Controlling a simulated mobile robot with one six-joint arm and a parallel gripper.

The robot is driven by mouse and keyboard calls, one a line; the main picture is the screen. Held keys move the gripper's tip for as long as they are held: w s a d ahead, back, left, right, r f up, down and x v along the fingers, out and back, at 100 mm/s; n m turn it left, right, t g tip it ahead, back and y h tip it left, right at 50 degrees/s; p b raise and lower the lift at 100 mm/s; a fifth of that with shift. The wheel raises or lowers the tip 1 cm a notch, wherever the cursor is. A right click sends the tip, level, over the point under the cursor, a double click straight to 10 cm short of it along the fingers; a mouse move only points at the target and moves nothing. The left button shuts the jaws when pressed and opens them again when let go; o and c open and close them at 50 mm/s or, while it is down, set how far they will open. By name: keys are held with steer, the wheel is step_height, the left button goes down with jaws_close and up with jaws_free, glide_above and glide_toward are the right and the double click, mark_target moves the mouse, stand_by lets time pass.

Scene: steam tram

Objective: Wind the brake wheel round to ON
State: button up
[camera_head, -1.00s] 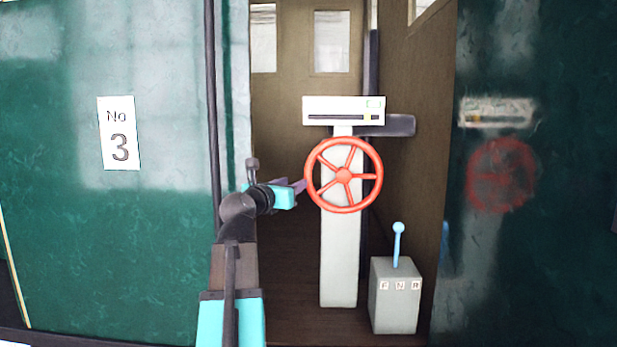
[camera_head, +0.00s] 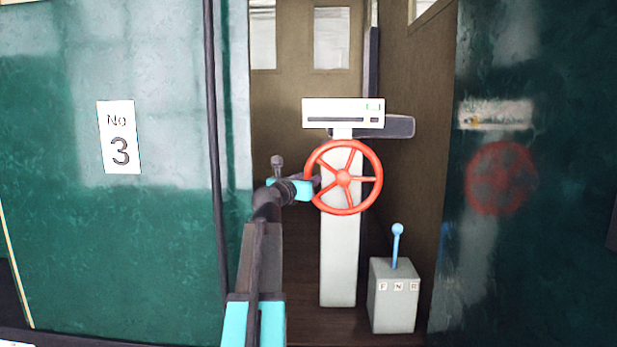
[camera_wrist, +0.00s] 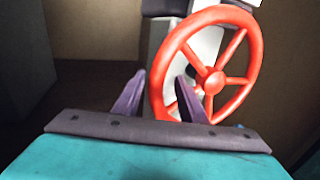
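The red brake wheel (camera_head: 343,179) has several spokes and is mounted on a pale grey column (camera_head: 339,255). A white panel (camera_head: 343,106) above it has a dark slot, a small yellow mark towards its right end and a green-edged box. My gripper (camera_head: 315,186) is at the left side of the wheel rim. In the wrist view, my gripper's two purple fingers (camera_wrist: 160,76) stand apart, and the left rim of the wheel (camera_wrist: 214,82) passes between them. I cannot tell whether either finger touches the rim.
A grey box (camera_head: 392,300) with a blue lever (camera_head: 397,245) and letter labels stands low to the right of the column. A dark bar (camera_head: 400,126) sticks out right behind the panel. A dark vertical pole (camera_head: 212,150) and green walls flank the doorway.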

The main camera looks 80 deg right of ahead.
steer(key=shift+x, duration=0.95)
jaws_close()
steer(key=shift+w+a+f, duration=0.1)
steer(key=shift+a, duration=0.15)
steer(key=shift+d, duration=0.1)
steer(key=shift+w+r, duration=0.2)
steer(key=shift+r, duration=0.1)
